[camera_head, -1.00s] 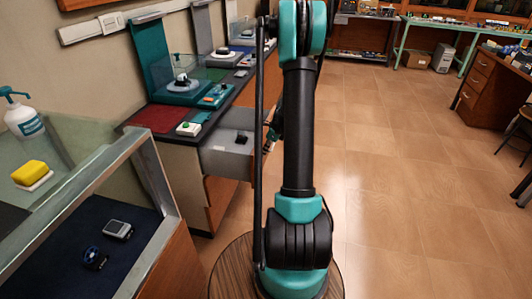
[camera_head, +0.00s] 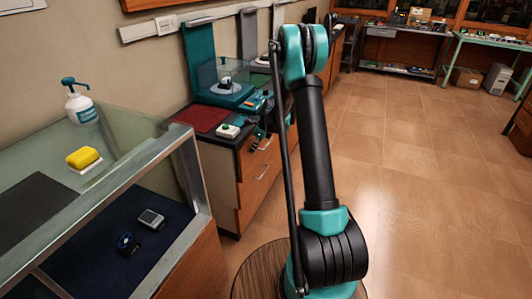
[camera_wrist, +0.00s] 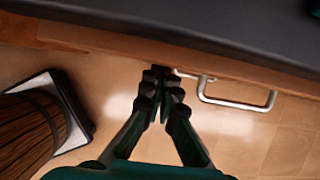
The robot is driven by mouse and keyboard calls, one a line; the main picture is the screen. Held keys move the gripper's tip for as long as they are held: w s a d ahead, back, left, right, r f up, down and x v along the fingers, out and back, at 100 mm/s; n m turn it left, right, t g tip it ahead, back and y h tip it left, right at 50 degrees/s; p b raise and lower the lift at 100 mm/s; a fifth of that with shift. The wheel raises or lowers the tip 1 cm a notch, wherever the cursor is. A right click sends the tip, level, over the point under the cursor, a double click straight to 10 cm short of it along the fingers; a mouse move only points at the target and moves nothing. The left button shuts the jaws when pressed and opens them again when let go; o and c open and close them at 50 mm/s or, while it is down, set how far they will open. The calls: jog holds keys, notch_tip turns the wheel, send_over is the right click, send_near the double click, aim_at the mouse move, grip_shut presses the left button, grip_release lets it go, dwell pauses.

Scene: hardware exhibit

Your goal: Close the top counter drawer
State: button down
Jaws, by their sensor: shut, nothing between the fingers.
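The counter (camera_head: 218,150) has a wooden front and a dark top. Its top drawer front (camera_head: 256,157) now sits flush or nearly flush with the counter face; no open interior shows. The silver handle (camera_head: 265,143) is on that front, and it also shows in the wrist view (camera_wrist: 238,104). My gripper (camera_wrist: 163,76) is shut and empty, its fingertips against or very close to the drawer front, left of the handle in the wrist view. In the head view it is small and dark beside the counter, partly hidden by my arm.
A glass display case (camera_head: 150,165) stands at the near left, with a yellow block (camera_head: 83,157) and a pump bottle (camera_head: 80,105) on top. A second drawer handle (camera_head: 262,172) is lower down. Floor (camera_head: 400,180) to the right is clear.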

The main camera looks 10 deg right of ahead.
jog(key=shift+w+a, duration=0.45)
jog(key=shift+a, duration=0.15)
jog(key=shift+w+a, duration=0.4)
jog(key=shift+a, duration=0.2)
jog(key=shift+a+r, duration=0.1)
send_near(250, 143)
notch_tip(250, 143, down, 2)
jog(key=s+d, duration=0.3)
jog(key=s+r+n+h, duration=0.1)
jog(key=s+r+n, duration=0.2)
jog(key=s+n, duration=0.45)
jog(key=s+d+f+n+t+h, duration=0.1)
jog(key=s+f+n+h, duration=0.1)
jog(key=s+n, duration=1.5)
jog(key=s, duration=1.4)
jog(key=shift+d+t+h, duration=0.2)
jog(key=shift+t+h, duration=0.1)
jog(key=shift+t, duration=0.1)
